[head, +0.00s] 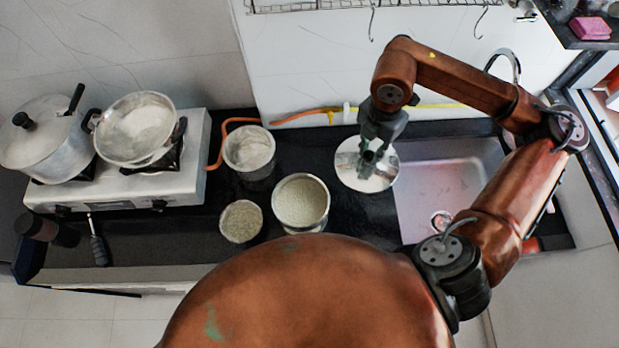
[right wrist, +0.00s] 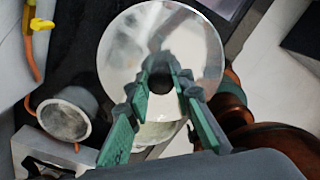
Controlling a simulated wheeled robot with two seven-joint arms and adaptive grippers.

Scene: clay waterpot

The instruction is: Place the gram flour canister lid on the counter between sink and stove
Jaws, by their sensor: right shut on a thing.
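The lid (head: 350,178) is a round, shiny metal disc with a dark knob, beside the sink's left edge in the head view. It also shows in the right wrist view (right wrist: 122,57). My right gripper (head: 370,157) is shut on its knob from above, and the fingers hide part of the lid. The lid lies over the dark counter (head: 345,225); whether it touches the counter I cannot tell. An open metal canister (head: 300,205) with pale contents stands left of the lid, apart from it in the head view. My left gripper is not in view.
Two more canisters (head: 249,150) (head: 241,222) stand further left. The sink (head: 450,190) is on the right. The stove (head: 130,185) on the left bears a pot (head: 45,145) and a pan (head: 135,130). An orange hose (head: 300,116) runs along the back wall.

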